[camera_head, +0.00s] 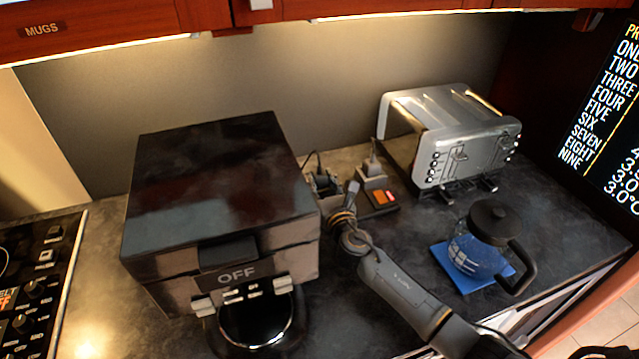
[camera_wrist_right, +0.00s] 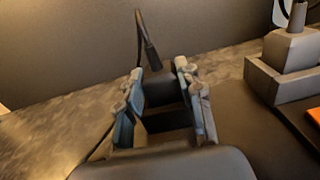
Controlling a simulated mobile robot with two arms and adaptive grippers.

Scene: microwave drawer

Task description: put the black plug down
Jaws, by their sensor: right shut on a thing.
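The black plug (camera_wrist_right: 157,88) sits between the two fingers of my right gripper (camera_wrist_right: 160,105), with its black cable rising from the top. In the head view the black plug (camera_head: 322,181) shows small and dark beside the back right corner of the black box appliance. My right gripper (camera_head: 338,200) reaches it from the lower right and is shut on it. The plug's underside is hidden, so I cannot tell whether it touches the counter. My left gripper is not in view.
A grey plug in a socket base (camera_head: 374,185) with an orange switch stands just right of my gripper. The black box appliance (camera_head: 215,190) is close on the left. A silver toaster (camera_head: 450,135) and a glass jug (camera_head: 478,245) on a blue mat (camera_head: 442,256) stand right.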

